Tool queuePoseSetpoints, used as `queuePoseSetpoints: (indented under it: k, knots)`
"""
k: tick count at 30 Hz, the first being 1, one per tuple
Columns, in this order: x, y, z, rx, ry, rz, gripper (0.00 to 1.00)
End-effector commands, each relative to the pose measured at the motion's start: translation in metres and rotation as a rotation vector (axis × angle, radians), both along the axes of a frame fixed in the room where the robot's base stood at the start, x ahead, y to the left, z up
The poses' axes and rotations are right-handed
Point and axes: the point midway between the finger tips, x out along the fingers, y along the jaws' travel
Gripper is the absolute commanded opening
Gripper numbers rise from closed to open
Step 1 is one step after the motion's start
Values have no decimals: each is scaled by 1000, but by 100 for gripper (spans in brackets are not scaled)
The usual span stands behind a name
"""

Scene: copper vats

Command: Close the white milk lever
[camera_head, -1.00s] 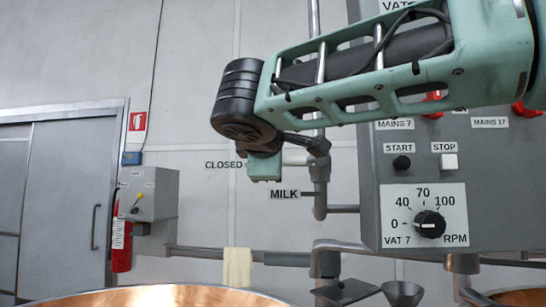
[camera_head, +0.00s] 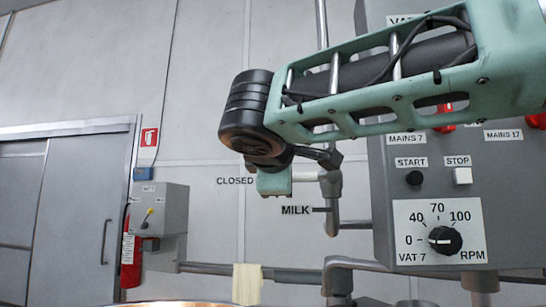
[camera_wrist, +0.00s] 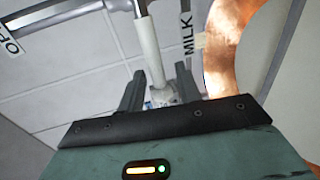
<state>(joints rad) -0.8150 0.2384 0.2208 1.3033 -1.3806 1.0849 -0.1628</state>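The white milk lever (camera_head: 304,176) lies about level in the head view, between the dark valve on the upright pipe and my gripper. It points left toward the CLOSED label (camera_head: 235,181). The MILK label (camera_head: 295,210) is below it. In the wrist view the white lever (camera_wrist: 147,35) runs down from the top edge toward the gap between my fingers. My gripper (camera_wrist: 159,69) has its two dark fingers apart, one on each side of the lever's line. Whether they touch it I cannot tell. In the head view my arm's end hides the lever's left part.
A grey control panel (camera_head: 390,262) with a dial and buttons stands at right, close behind my arm. A pipe (camera_head: 210,268) and a cloth (camera_head: 247,284) are below. A copper vat (camera_wrist: 228,45) shows in the wrist view.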

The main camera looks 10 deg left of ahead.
Motion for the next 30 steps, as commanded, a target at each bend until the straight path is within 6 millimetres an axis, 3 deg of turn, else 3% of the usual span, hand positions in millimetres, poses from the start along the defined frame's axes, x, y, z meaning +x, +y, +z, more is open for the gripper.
queuePoseSetpoints:
  k: [18, 24, 30]
  knots:
    - [-132, 6, 24, 1, 0, 5, 34]
    - [-154, 6, 30, 0, 0, 4, 34]
    - [-158, 6, 31, 0, 0, 4, 34]
